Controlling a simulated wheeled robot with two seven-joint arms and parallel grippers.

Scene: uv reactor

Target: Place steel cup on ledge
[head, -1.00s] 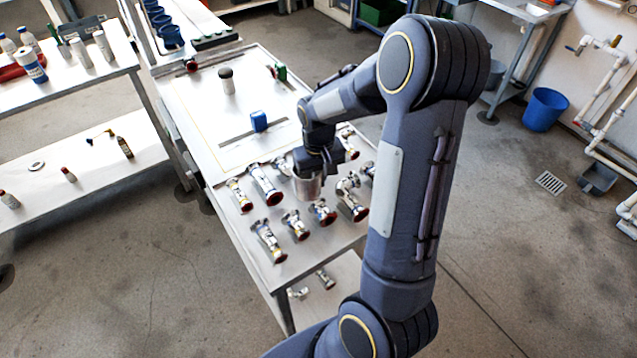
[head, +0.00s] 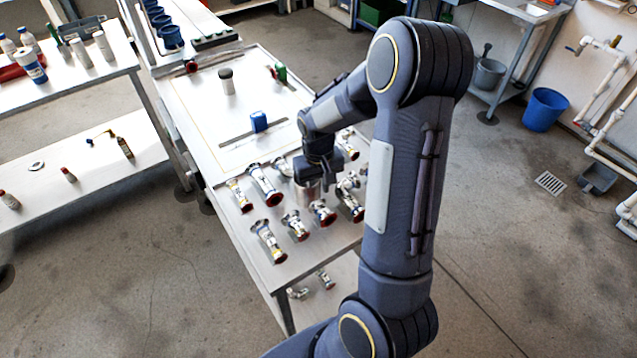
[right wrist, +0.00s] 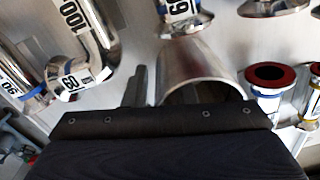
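The steel cup (head: 307,192) stands upright among the pipe fittings on the near part of the table, its upper part hidden by my right gripper (head: 318,170). In the right wrist view the cup (right wrist: 198,62) shows with its open rim facing the camera, partly covered by the gripper body. One grey finger shows just left of the cup wall, with a narrow gap between them. The other finger is hidden, perhaps inside the cup. The right gripper appears open around the cup's wall. My left gripper is out of view. I cannot single out the ledge.
Several pipe fittings (head: 268,240) with red and blue ends crowd close around the cup. A blue block (head: 259,121) and a grey-capped jar (head: 226,82) stand further back on the table (head: 200,100). The table's middle back has free room.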

